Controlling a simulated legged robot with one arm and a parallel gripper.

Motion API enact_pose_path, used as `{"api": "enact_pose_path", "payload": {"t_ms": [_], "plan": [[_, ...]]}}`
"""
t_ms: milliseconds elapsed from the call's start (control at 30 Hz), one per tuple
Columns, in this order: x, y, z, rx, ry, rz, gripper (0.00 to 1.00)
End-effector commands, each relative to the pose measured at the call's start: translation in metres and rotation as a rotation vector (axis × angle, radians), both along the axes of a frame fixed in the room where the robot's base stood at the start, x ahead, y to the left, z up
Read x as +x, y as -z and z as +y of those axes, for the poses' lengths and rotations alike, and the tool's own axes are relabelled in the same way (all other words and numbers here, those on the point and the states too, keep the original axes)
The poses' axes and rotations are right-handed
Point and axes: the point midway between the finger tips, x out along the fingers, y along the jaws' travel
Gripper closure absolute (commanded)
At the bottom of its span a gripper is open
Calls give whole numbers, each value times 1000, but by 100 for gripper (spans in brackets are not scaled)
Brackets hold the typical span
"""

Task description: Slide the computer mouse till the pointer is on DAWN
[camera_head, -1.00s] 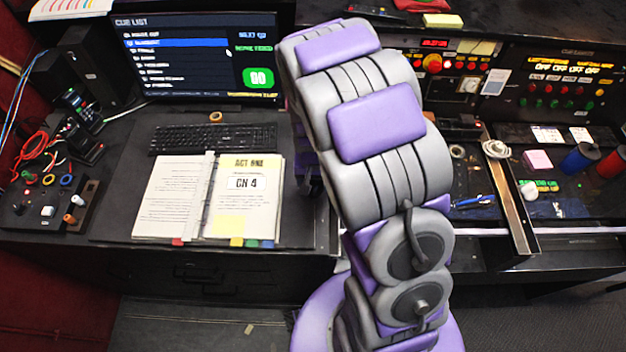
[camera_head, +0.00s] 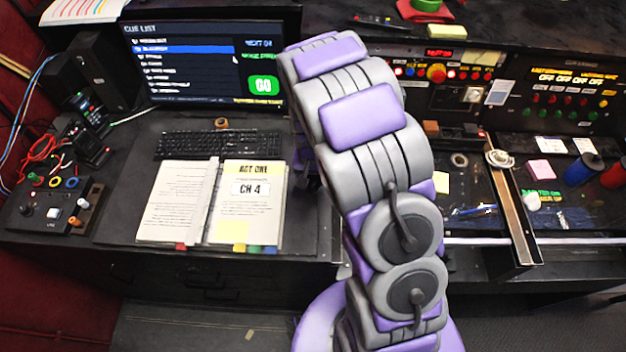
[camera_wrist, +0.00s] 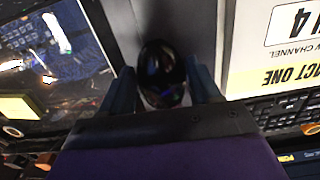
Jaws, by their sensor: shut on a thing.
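The computer mouse (camera_wrist: 161,72) is dark and glossy, and sits between the fingers of my gripper (camera_wrist: 162,88) in the wrist view. My gripper is shut on it, with a blue-grey finger on each side. In the head view my arm hides both the mouse and the gripper. The monitor (camera_head: 200,92) shows a cue list with one row highlighted in blue near the top. A small pale pointer (camera_head: 236,60) appears near the right end of the list, just below the highlighted row's level. The row names are too blurred for me to pick out DAWN.
An open script binder (camera_head: 185,200) and a keyboard (camera_head: 188,143) lie left of my arm. In the wrist view, the binder page (camera_wrist: 270,45) is close to the gripper's right side. A control console (camera_head: 560,90) stands at the right.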

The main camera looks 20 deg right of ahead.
Motion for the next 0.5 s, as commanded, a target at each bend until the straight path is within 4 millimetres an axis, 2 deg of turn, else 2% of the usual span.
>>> {"api": "enact_pose_path", "payload": {"t_ms": [500], "plan": [[28,7,0,-1,-1,-4,52]]}}
